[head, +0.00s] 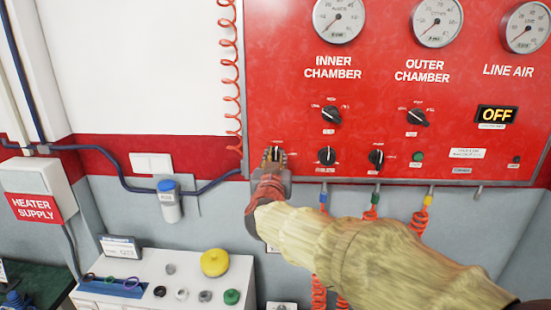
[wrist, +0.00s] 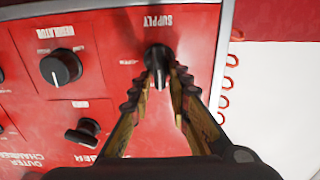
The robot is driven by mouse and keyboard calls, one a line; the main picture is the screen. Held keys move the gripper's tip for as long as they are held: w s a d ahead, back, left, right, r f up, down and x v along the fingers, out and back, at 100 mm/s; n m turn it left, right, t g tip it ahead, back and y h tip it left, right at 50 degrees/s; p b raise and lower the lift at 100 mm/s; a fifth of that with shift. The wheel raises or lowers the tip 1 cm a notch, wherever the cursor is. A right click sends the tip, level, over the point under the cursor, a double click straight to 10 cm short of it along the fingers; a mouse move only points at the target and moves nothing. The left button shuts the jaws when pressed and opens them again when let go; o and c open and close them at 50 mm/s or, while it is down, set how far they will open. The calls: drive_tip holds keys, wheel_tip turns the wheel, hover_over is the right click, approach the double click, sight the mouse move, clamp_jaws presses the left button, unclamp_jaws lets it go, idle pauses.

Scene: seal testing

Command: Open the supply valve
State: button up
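The supply valve knob (wrist: 159,79) is black, with its bar handle on a round base under an upside-down SUPPLY label in the wrist view. The knob's bar runs roughly up and down in that view. My gripper (wrist: 161,72) has its two ridged fingers converging on the knob, one on each side of the bar, and looks shut on it. In the head view my gripper (head: 274,160) is at the lower left of the red panel, where it covers most of the knob.
The red panel (head: 380,75) holds gauges, other black knobs and an OFF display (head: 497,115). The regulator knob (wrist: 61,69) is beside the supply knob. A coiled red hose (head: 229,70) hangs at the panel's left edge. A bench (head: 140,262) with small parts stands below.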

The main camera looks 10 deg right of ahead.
clamp_jaws()
drive_tip(key=shift+m, duration=0.3)
drive_tip(key=m+b, duration=0.3)
drive_tip(key=shift+s+d+f, duration=0.1)
drive_tip(key=shift+d+f, duration=0.1)
drive_tip(key=shift+d, duration=0.05)
drive_tip(key=m+b, duration=0.3)
drive_tip(key=m, duration=0.1)
drive_tip(key=f+m+b, duration=0.1)
drive_tip(key=m+b, duration=0.2)
drive_tip(key=m, duration=0.2)
drive_tip(key=d+m+b, duration=0.1)
drive_tip(key=m+b, duration=0.3)
drive_tip(key=m, duration=0.1)
drive_tip(key=shift+s+f, duration=0.1)
drive_tip(key=shift+f, duration=0.05)
drive_tip(key=shift+m, duration=0.3)
drive_tip(key=shift+o, duration=1.9)
unclamp_jaws()
